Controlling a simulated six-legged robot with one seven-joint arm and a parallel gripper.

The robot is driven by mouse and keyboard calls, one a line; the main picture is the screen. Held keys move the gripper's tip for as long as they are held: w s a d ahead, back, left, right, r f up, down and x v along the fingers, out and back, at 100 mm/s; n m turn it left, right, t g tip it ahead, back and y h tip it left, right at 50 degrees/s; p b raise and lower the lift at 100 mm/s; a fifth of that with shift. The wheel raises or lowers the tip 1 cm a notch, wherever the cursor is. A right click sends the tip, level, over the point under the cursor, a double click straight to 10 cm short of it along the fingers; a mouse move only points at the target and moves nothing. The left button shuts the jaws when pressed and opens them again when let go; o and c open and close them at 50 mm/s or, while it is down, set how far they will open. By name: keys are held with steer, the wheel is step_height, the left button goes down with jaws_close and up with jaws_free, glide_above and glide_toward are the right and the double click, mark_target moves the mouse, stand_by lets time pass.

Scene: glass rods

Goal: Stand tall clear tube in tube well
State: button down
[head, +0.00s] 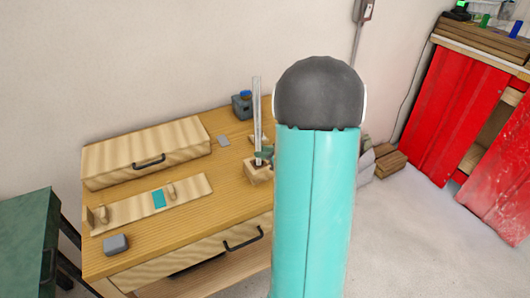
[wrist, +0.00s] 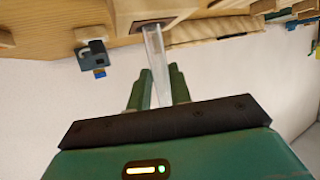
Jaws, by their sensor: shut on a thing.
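The tall clear tube (head: 257,100) stands upright at the right side of the workbench, and it also shows in the wrist view (wrist: 153,45). My gripper (head: 264,154) is shut on it near its lower part. In the wrist view the green fingers (wrist: 158,82) lie on both sides of the tube. The tube well is a small wooden block (head: 258,176) on the bench, directly below the tube; in the wrist view the block (wrist: 128,14) has a dark opening by the tube's far end. I cannot tell whether the tube's end is inside the opening or just above it.
A dark grey-blue holder with a blue piece (head: 242,106) stands behind the well. A wooden drawer box (head: 148,150) and a wooden rack board (head: 135,212) with a teal patch lie to the left. A grey block (head: 116,244) sits near the front edge.

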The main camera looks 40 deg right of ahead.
steer(key=shift+f, duration=0.55)
stand_by(0.4)
steer(key=c, duration=1.6)
jaws_free()
steer(key=shift+o, duration=0.2)
steer(key=v, duration=1.1)
steer(key=shift+a, duration=0.1)
